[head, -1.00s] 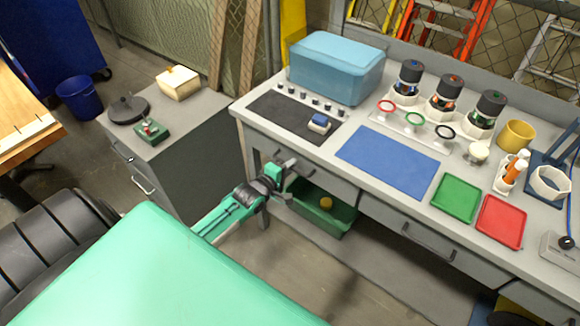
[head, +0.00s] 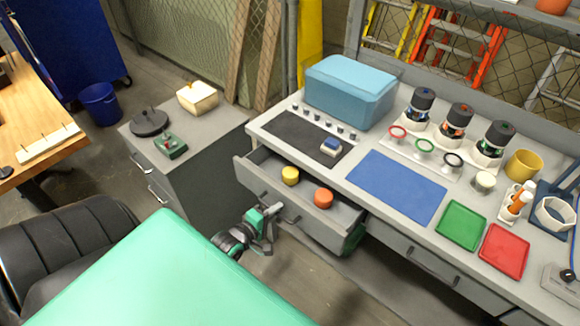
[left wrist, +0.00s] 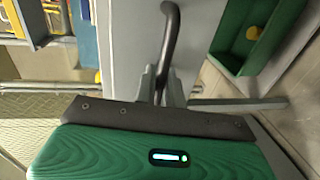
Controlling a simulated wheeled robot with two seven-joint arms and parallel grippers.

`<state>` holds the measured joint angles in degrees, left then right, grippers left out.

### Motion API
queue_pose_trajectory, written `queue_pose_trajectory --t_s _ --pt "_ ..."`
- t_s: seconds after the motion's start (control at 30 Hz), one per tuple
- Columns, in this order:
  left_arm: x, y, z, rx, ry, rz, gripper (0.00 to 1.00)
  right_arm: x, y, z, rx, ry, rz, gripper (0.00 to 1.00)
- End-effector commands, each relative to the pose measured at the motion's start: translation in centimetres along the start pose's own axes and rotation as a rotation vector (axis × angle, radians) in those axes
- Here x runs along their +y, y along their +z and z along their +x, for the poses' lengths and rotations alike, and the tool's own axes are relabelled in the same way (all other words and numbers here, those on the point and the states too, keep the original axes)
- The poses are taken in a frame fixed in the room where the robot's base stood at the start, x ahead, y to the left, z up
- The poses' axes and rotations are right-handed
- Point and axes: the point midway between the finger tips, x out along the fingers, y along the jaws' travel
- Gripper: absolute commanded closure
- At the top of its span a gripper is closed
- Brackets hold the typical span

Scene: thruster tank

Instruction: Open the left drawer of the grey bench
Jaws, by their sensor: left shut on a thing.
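The left drawer (head: 246,173) of the grey bench (head: 388,226) is pulled out in the head view. A yellow round thing (head: 290,176) and an orange round thing (head: 323,198) lie inside it. My left gripper (head: 272,218) is at the drawer's front, shut on its handle. In the left wrist view the dark curved handle (left wrist: 170,45) runs down between the fingers (left wrist: 160,88), against the grey drawer front (left wrist: 130,45). My right gripper is in neither view.
A green bin (left wrist: 262,35) is beneath the drawer. A grey cabinet (head: 205,165) stands left of the bench. A second drawer handle (head: 430,262) is further right. The bench top holds a blue box (head: 350,92), a blue mat (head: 396,187) and coloured trays.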

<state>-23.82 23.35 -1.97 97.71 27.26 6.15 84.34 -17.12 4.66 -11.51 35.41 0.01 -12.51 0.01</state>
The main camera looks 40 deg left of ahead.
Motion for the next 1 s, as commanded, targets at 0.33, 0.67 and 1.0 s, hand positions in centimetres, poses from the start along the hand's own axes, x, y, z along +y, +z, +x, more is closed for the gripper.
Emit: queue_pose_trajectory --t_s 0.33,0.67,1.0 --pt "-1.5 0.0 -7.7 -0.002 -0.005 0.001 1.00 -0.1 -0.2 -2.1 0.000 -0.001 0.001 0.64" --pt "-2.2 0.0 -10.7 -0.001 -0.001 0.001 1.00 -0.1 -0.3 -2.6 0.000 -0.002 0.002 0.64" --pt "-2.2 0.0 -10.9 -0.001 -0.001 0.001 1.00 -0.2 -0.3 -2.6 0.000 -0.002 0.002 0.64"
